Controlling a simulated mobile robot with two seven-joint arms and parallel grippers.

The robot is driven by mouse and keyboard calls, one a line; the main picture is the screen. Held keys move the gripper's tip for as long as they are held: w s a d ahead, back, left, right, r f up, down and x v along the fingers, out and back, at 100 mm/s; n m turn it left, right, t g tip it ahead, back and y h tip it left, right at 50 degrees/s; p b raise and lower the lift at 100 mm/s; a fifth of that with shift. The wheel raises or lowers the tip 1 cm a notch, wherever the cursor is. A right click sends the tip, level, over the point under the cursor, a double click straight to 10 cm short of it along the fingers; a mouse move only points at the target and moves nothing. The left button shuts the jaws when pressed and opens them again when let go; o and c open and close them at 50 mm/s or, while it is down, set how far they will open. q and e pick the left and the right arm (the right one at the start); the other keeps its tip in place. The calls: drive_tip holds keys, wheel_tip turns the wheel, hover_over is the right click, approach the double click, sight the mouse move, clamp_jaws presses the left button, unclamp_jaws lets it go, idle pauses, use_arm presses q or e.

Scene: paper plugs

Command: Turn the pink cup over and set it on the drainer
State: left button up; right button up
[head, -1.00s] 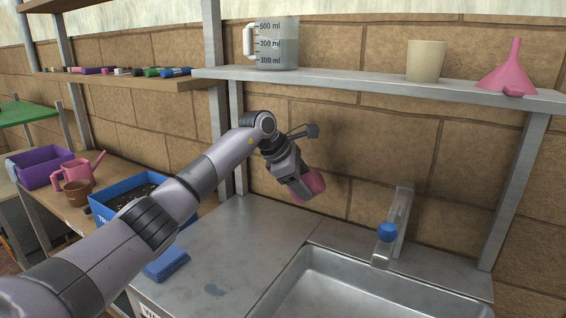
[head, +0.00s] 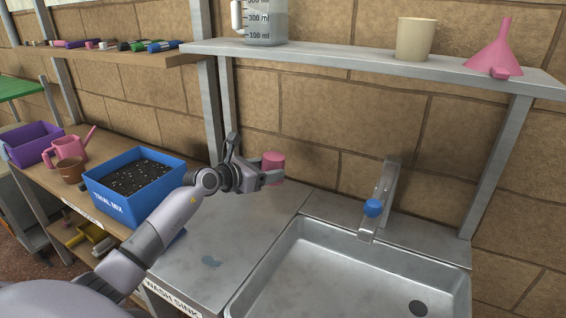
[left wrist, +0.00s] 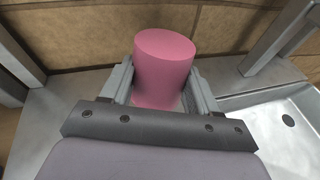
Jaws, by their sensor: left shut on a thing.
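The pink cup (head: 273,160) is held by my left gripper (head: 271,179), above the flat steel drainer (head: 235,238) left of the sink. In the left wrist view the cup (left wrist: 164,68) sits between the two fingers (left wrist: 160,92), which are shut on its sides. A closed, flat pink end faces up, so the cup looks upside down and about upright. Its lower end is partly hidden by the gripper, and I cannot tell its exact height above the steel. My right gripper is not in view.
The sink basin (head: 290,262) and tap (head: 378,200) are to the right. A steel shelf (head: 350,62) above holds a measuring jug (head: 265,22), a beige cup (head: 415,40) and a pink funnel (head: 495,50). A blue soil box (head: 110,202) stands left. The drainer's front is clear apart from a wet patch.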

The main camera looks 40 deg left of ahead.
sight(244, 211)
use_arm(q)
drive_tip(key=s+a+f+n+t+y+p, duration=0.1)
drive_tip(key=s+a+n+y, duration=0.1)
drive_tip(key=s+a+n, duration=0.1)
drive_tip(key=shift+s+a+f+t+y, duration=0.4)
drive_tip(key=shift+s+a, duration=0.2)
drive_tip(key=shift+a, duration=0.55)
wheel_tip(244, 211, down, 2)
drive_tip(key=shift+f, duration=0.1)
wheel_tip(244, 211, down, 4)
drive_tip(key=b, duration=0.2)
drive_tip(key=shift+r+b, duration=0.2)
drive_tip(key=shift+b, duration=0.15)
drive_tip(key=shift+f+b, duration=0.6)
drive_tip(key=shift+b, duration=0.1)
drive_tip(key=shift+f+b, duration=0.6)
drive_tip(key=shift+f, duration=0.05)
